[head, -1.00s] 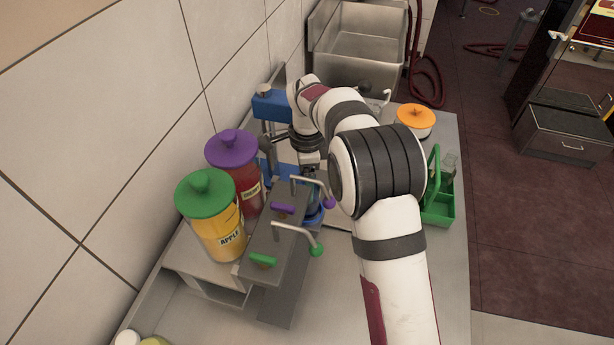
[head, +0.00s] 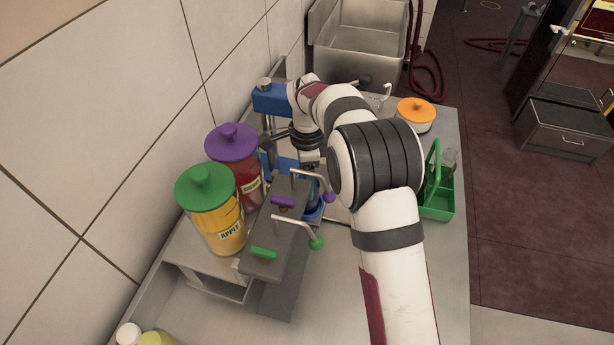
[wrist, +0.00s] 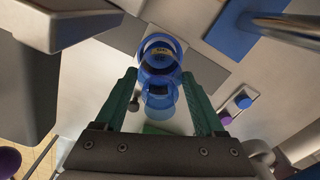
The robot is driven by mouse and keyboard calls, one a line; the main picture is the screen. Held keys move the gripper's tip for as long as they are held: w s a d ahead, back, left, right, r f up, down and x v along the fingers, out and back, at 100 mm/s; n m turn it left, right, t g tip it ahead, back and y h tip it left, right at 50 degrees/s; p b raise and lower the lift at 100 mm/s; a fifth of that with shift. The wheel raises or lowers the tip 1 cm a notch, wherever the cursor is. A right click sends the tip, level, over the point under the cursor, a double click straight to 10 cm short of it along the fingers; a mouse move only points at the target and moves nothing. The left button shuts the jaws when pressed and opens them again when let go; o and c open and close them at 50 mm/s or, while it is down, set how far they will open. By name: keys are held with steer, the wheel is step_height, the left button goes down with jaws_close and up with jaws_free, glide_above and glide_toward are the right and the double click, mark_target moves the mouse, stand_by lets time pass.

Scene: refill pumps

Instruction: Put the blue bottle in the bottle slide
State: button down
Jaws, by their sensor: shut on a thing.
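The blue bottle (wrist: 158,95) is a see-through blue shape between the green fingers of my gripper (wrist: 160,88) in the wrist view. My gripper is shut on it. A blue round rim (wrist: 160,60) with a dark middle and a small label lies just beyond; I cannot tell whether it is part of the bottle or of the slide. In the head view a blue round part (head: 314,211) shows below the purple-knobbed lever, partly hidden by my arm. The blue stand (head: 272,100) rises behind. The bottle slide is not clearly seen, and whether the bottle touches it cannot be told.
A yellow jar (head: 221,232) with a green lid and a red jar (head: 248,190) with a purple lid stand left on the grey dispenser (head: 262,240). Its metal levers reach close to my gripper. A green caddy (head: 437,205) and an orange-lidded pot (head: 416,115) are right.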

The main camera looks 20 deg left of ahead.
steer(key=shift+f, duration=0.5)
jaws_free()
step_height(320, 180, up, 9)
steer(key=shift+f, duration=0.1)
stand_by(0.5)
